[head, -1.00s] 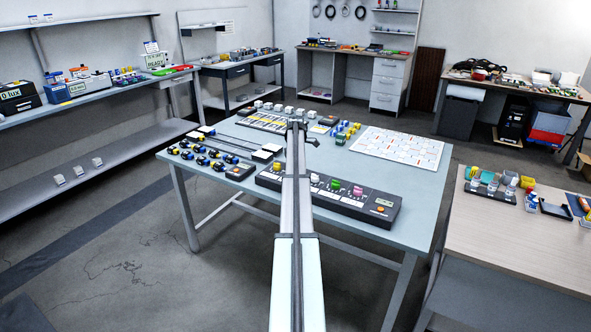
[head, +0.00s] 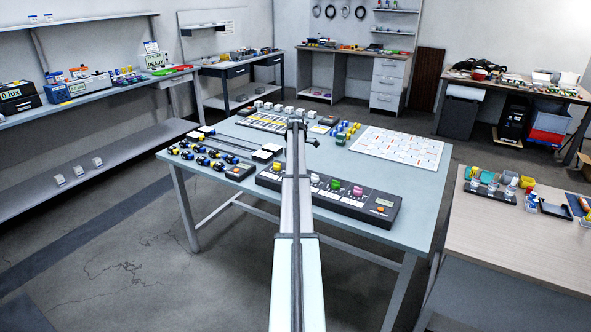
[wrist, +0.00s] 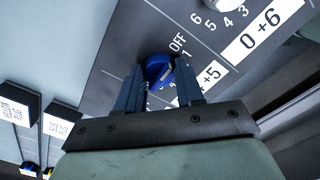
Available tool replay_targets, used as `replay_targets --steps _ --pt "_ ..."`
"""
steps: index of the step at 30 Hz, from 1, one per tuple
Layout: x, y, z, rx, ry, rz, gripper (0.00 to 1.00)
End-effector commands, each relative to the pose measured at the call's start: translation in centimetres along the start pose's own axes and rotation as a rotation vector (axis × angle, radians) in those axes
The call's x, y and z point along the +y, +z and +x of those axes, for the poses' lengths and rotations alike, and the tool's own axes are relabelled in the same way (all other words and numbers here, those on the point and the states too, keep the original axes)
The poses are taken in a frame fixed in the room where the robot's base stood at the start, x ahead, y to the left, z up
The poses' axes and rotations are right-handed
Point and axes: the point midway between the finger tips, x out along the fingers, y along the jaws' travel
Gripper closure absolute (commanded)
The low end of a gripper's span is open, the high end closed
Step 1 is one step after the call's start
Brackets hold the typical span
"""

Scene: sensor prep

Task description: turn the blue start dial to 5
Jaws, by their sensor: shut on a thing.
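The blue dial (wrist: 158,70) is on a dark grey panel (wrist: 115,50) in the wrist view. My gripper (wrist: 160,84) has one finger on each side of it and is shut on it. The printed marks OFF and 1 show just above and right of the dial. The rest of its scale is hidden by the right finger, and I cannot tell where its pointer stands. In the head view the dark panel (head: 398,208) lies along the table's front, with yellow, green and pink dials; my arm hides the blue dial and my gripper there.
A white label reading 0 +6 (wrist: 262,30) and part of another dial's scale are beside the blue dial. On the table (head: 225,205), blue-black parts (head: 203,160) lie left and a white grid sheet (head: 398,148) lies back right.

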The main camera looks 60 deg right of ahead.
Motion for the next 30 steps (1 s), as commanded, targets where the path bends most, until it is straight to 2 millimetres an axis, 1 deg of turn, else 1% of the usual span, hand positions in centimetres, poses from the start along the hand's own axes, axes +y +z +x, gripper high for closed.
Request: replay_targets --steps 5,11,30 --pt "0.00 0.00 -0.01 0.000 0.000 0.054 0.93" --pt "0.01 0.00 -0.01 0.000 0.000 0.188 0.93" --pt "0.01 0.00 -0.01 0.000 0.000 0.791 0.93"
